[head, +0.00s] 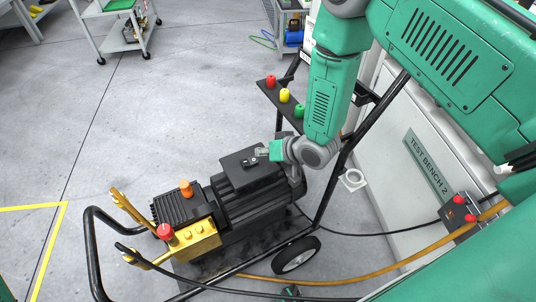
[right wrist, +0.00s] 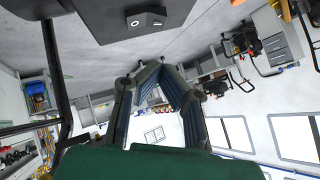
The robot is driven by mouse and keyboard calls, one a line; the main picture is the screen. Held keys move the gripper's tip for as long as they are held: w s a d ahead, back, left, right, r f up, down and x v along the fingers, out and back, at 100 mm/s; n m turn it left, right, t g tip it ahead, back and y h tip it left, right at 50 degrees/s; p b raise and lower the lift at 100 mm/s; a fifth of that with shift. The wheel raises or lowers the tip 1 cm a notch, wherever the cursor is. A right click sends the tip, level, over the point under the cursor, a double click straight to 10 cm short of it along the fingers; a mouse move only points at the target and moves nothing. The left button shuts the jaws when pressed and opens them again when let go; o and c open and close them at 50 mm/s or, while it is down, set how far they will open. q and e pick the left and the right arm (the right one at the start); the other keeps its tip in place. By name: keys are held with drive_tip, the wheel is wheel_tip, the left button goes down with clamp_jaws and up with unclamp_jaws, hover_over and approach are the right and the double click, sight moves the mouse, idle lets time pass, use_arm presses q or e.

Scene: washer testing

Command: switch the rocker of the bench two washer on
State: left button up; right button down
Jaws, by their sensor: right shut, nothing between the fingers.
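The bench two washer is a black motor and pump unit (head: 245,207) with a brass pump head (head: 195,240) on a wheeled cart. Its rocker (head: 249,161) sits on the flat black box on top of the motor; which way it is tipped is too small to tell. In the right wrist view the rocker (right wrist: 146,20) shows at the top, beyond the fingertips. My right gripper (head: 262,152) is shut and empty, just beside the rocker; contact cannot be told. Its fingertips meet in the right wrist view (right wrist: 158,64). My left gripper is not in view.
The cart's black handle (head: 93,240) rises at left. A white cabinet labelled TEST BENCH 2 (head: 428,165) stands at right, with a control box (head: 460,215) and hoses.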

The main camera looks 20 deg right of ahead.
sight(243, 163)
drive_tip(key=w+a+f, duration=0.1)
drive_tip(key=f+b, duration=0.1)
drive_tip(key=f, duration=0.1)
drive_tip(key=w+a+f+b, duration=0.1)
drive_tip(key=f, duration=0.1)
drive_tip(key=shift+w+a, duration=0.35)
drive_tip(key=shift+a+f, duration=0.4)
drive_tip(key=shift+f, duration=0.25)
